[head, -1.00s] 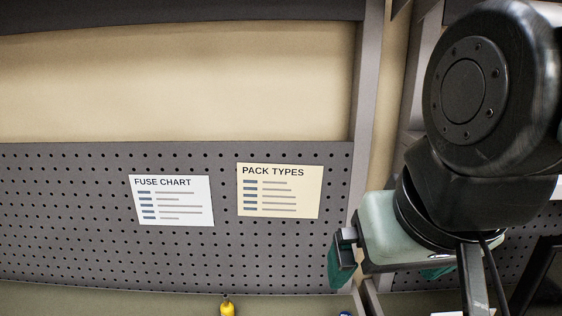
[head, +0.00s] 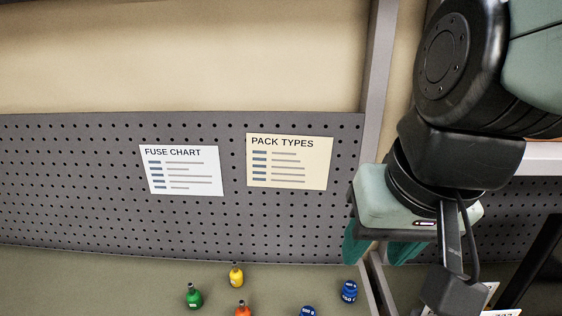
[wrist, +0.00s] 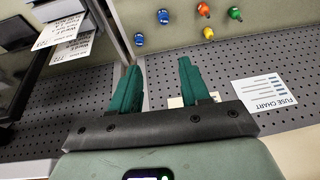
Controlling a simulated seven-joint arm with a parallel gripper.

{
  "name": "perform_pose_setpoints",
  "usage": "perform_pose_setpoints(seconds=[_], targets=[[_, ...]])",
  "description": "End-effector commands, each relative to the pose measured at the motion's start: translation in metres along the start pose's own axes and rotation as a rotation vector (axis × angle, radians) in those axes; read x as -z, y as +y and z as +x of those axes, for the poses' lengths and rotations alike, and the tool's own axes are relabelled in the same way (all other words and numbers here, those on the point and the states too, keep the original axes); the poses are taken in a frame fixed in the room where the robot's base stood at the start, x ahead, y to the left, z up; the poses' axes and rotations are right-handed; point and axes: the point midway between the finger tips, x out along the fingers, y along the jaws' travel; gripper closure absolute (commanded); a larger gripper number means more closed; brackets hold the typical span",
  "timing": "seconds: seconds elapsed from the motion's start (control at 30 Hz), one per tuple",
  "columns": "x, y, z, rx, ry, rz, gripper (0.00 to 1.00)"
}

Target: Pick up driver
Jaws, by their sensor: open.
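No driver is clearly recognisable in either view. My gripper (head: 382,252) is in front of the pegboard's right edge, with its two teal fingers apart and nothing between them. In the wrist view my gripper (wrist: 158,68) is also open and empty, pointing toward the bench. Small dark-necked pieces stand on the bench: a green one (head: 193,297), a yellow one (head: 236,276) and an orange-red one (head: 243,309), partly cut off.
Blue weights (head: 349,290) sit on the green-grey bench (head: 100,290). A grey pegboard (head: 80,190) behind carries a fuse chart (head: 182,171) and a pack types sheet (head: 290,163). A grey upright (head: 375,90) stands beside my arm. Labelled cards (wrist: 68,45) lie at the wrist view's left.

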Motion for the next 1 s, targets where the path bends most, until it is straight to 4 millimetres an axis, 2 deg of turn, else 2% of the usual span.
perform_pose_setpoints(seconds=[0.1,0.5,0.77,1.0], targets=[[-0.002,-0.017,0.033,0.099,-0.196,0.068,0.54],[-0.003,-0.081,0.127,0.527,-0.750,0.418,0.54],[0.009,-0.110,0.190,0.820,-0.983,0.755,0.54],[0.016,-0.119,0.264,1.059,-1.080,1.143,0.54]])
